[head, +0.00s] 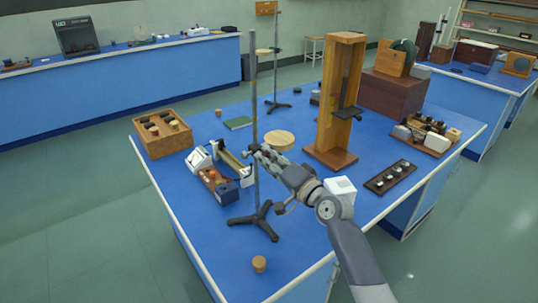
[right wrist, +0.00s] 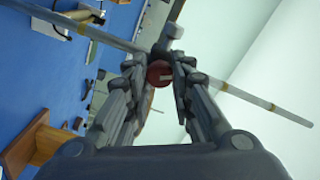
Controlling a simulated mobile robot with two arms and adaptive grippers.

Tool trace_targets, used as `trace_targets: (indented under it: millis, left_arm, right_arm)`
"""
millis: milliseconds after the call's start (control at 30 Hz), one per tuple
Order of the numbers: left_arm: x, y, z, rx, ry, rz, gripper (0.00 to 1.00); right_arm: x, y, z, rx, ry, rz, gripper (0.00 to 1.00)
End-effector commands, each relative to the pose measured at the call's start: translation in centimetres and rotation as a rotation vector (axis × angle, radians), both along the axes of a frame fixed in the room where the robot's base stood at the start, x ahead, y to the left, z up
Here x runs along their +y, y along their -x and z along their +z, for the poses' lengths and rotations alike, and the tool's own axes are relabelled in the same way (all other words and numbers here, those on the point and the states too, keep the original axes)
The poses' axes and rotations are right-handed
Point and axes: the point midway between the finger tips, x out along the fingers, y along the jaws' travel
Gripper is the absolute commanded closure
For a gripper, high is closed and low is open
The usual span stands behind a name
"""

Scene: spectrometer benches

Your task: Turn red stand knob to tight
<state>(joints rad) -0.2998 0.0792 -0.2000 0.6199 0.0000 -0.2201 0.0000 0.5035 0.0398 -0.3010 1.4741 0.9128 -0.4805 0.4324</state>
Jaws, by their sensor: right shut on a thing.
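The near stand has a thin upright rod (head: 254,100) and a dark tripod base (head: 257,220) on the blue bench. Its red knob (right wrist: 159,73) shows in the right wrist view, in front of the rod (right wrist: 232,91), which crosses the picture at a slant. The knob has a pale mark on its face. My right gripper (head: 259,153) reaches in from the lower right to the rod at mid height. In the right wrist view its fingers (right wrist: 160,68) are shut on the red knob, one on each side. In the head view the gripper hides the knob.
A tall wooden frame (head: 324,118) stands right of the stand, with a round wooden disc (head: 279,140) between. A second stand (head: 277,60) is further back. A wooden tray (head: 168,151) is at left. A small cork-coloured piece (head: 259,263) sits near the front corner.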

Motion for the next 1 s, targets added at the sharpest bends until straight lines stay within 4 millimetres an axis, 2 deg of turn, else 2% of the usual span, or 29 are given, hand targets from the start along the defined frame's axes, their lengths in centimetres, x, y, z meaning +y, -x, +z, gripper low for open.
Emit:
trace_targets:
  millis: [100, 500, 1000]
  left_arm:
    - [0.0, 0.0, 0.9, 0.000, 0.000, 0.000, 0.60]
    - [0.0, 0.0, 2.2, 0.000, 0.000, 0.000, 0.60]
    - [0.0, 0.0, 2.6, 0.000, 0.000, 0.000, 0.60]
  right_arm:
    - [0.0, 0.0, 0.2, 0.064, -0.088, -0.001, 1.00]
    - [0.0, 0.0, 0.1, 0.223, -0.309, -0.001, 1.00]
    - [-0.1, 0.0, -0.1, 0.279, -0.385, -0.001, 1.00]
